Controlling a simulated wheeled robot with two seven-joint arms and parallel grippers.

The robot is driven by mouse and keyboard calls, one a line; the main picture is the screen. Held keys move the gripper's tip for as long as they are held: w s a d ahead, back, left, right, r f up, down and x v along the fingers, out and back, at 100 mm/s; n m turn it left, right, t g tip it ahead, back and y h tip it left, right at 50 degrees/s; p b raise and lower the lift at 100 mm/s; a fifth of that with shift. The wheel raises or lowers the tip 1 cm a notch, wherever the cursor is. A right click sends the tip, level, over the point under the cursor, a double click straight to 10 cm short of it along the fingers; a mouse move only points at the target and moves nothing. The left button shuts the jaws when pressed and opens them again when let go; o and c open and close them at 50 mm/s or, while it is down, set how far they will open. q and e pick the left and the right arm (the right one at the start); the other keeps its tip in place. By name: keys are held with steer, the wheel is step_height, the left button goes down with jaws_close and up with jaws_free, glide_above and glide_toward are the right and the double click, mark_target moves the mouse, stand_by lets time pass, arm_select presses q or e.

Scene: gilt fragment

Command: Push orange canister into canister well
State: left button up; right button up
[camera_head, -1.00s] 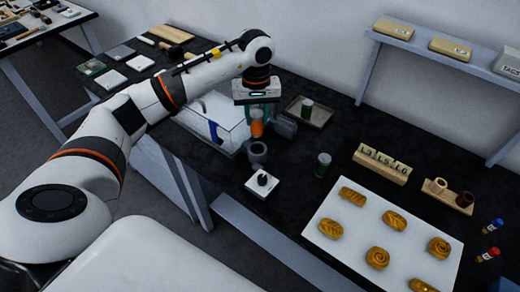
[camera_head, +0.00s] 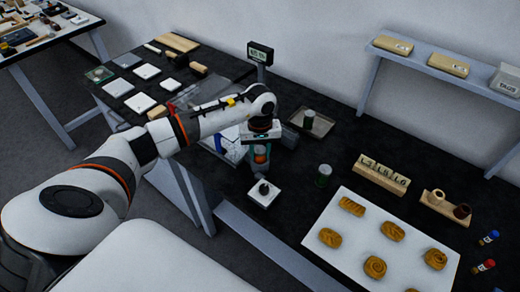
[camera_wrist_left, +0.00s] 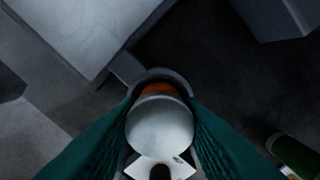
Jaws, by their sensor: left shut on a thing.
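The orange canister (camera_head: 261,158) is between the fingers of my left gripper (camera_head: 260,152), which is shut on it. In the left wrist view its pale rounded top (camera_wrist_left: 160,128) fills the space between the green fingers, with an orange band (camera_wrist_left: 160,88) behind it. The canister well (camera_head: 257,168) is a grey ring-like holder directly below the gripper; its curved rim (camera_wrist_left: 158,73) shows around the far side of the canister in the wrist view. How deep the canister sits is hidden. My right gripper is not in view.
A white block with a dark knob (camera_head: 263,193) stands just in front of the well. A pastry board (camera_head: 345,235) lies front right.

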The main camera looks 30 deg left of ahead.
mark_target(260, 150)
arm_select(q)
steer(key=shift+f, duration=0.2)
steer(key=o, duration=1)
steer(key=shift+c, duration=0.2)
steer(key=shift+r, duration=0.1)
steer(key=shift+r, duration=0.35)
step_height(260, 150, up, 12)
steer(key=b, duration=0.3)
steer(key=shift+f+b, duration=0.2)
steer(key=shift+b, duration=0.15)
